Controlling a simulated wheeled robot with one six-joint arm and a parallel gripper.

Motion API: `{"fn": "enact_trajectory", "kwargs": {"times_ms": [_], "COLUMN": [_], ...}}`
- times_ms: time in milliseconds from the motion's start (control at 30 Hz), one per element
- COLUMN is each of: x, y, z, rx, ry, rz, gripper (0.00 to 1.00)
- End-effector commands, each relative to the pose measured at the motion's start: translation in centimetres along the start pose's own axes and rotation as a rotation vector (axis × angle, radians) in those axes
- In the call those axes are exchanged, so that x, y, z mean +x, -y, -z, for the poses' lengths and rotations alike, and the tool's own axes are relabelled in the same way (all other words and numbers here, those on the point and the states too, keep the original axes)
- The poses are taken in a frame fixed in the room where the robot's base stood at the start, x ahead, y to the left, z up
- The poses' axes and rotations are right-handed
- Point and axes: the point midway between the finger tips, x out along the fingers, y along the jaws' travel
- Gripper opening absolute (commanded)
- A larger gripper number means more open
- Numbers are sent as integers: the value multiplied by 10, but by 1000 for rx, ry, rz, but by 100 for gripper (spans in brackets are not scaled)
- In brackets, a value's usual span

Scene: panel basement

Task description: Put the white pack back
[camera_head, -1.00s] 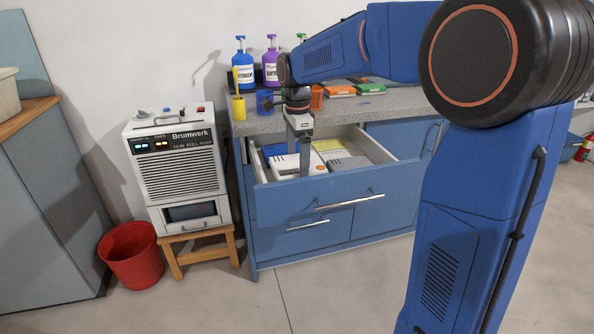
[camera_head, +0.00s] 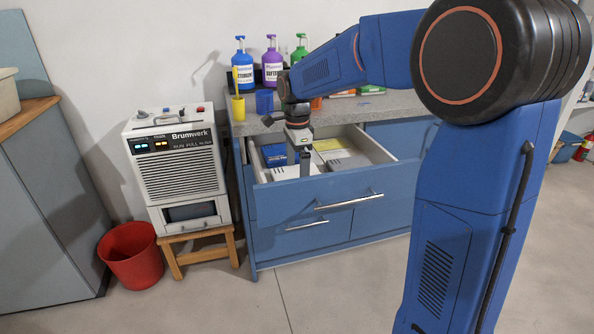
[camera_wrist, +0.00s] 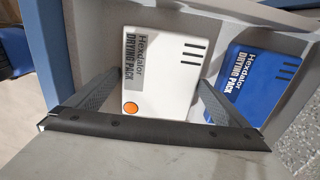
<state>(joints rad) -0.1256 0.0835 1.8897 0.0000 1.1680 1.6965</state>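The white pack (camera_wrist: 168,60), lettered "Hexdalor DRYING PACK" with an orange dot, lies flat between my gripper's fingers (camera_wrist: 159,80) in the wrist view. The fingertips meet its left and right edges, so my gripper appears shut on it. In the head view my gripper (camera_head: 304,172) points down into the open drawer (camera_head: 335,199), and the pack is mostly hidden behind the finger and drawer front. A blue pack (camera_wrist: 255,85) lies beside the white one; it also shows in the head view (camera_head: 275,154). I cannot tell whether the white pack touches the drawer floor.
A grey pack (camera_head: 346,161) lies at the drawer's right. A white machine (camera_head: 177,165) on a stool and a red bin (camera_head: 132,254) stand left.

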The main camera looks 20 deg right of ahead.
Motion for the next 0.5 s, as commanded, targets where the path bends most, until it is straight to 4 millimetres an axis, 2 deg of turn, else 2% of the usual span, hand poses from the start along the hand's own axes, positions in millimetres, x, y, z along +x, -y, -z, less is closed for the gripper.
{"fn": "enact_trajectory", "kwargs": {"times_ms": [233, 500], "x": [-12, -61], "y": [0, 1], "z": [0, 0], "rx": [0, 0], "ry": [0, 0], "rz": [2, 4], "gripper": [100, 100]}}
